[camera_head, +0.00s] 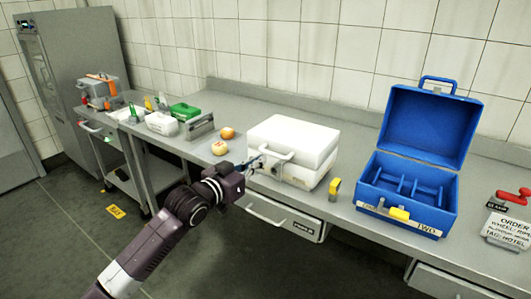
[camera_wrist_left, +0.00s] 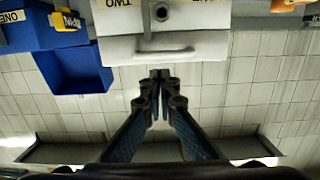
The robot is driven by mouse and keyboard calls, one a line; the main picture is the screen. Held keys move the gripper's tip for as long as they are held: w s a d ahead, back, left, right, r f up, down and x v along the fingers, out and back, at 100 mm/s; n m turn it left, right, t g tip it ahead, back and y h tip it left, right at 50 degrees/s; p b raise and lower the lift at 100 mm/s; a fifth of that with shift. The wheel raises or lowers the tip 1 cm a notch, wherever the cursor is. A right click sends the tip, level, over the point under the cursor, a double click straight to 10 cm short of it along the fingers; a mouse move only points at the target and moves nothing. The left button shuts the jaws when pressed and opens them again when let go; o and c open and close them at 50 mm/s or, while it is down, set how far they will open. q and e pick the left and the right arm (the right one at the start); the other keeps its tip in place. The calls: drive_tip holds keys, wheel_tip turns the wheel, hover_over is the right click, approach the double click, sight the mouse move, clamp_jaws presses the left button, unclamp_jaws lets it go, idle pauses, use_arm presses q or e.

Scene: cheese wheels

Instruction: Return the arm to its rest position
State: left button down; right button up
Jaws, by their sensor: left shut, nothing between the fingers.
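My left arm comes in from the lower left in the head view. Its left gripper (camera_head: 254,163) is just in front of the white case (camera_head: 297,138), near the case's handle; I cannot tell whether it touches. In the left wrist view the fingertips of this gripper (camera_wrist_left: 160,75) are together with nothing between them. The white case (camera_wrist_left: 205,46) with its handle lies beyond the tips there. My right gripper is in neither view.
An open blue case (camera_head: 447,204) with compartments stands right of the white case, a yellow block (camera_head: 334,188) between them. Two cheese wheels (camera_head: 220,148) lie to the left. A drawer (camera_head: 285,217) is under the counter. The floor (camera_head: 245,255) beside the arm is clear.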

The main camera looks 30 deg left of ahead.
use_arm(q)
drive_tip(key=s+a+f+n+g+y, duration=0.1)
drive_tip(key=s+a+f+g, duration=0.15)
drive_tip(key=f, duration=0.95)
drive_tip(key=s+a+f+g+y, duration=0.1)
drive_tip(key=s+f, duration=0.3)
drive_tip(key=f, duration=0.8)
drive_tip(key=s+a+f+n+g+y, duration=0.1)
drive_tip(key=s+f+g, duration=0.15)
drive_tip(key=f, duration=1.05)
drive_tip(key=s+d+f+g, duration=0.2)
drive_tip(key=s+f, duration=0.6)
drive_tip(key=f, duration=0.2)
drive_tip(key=s+d+f+g, duration=0.2)
drive_tip(key=s+f, duration=0.6)
drive_tip(key=f, duration=0.2)
drive_tip(key=s+d+f+m+g, duration=0.1)
drive_tip(key=s+d+f, duration=0.3)
drive_tip(key=s, duration=0.6)
drive_tip(key=s+d+f+m+g+h, duration=0.1)
drive_tip(key=s+d+f+g, duration=0.2)
drive_tip(key=s, duration=0.8)
drive_tip(key=s+d+f+m+g, duration=0.1)
drive_tip(key=s+d+f+g, duration=0.1)
drive_tip(key=s+d+f, duration=0.4)
drive_tip(key=s+f, duration=0.2)
drive_tip(key=s, duration=0.2)
drive_tip(key=shift+s+d+h+b, duration=0.3)
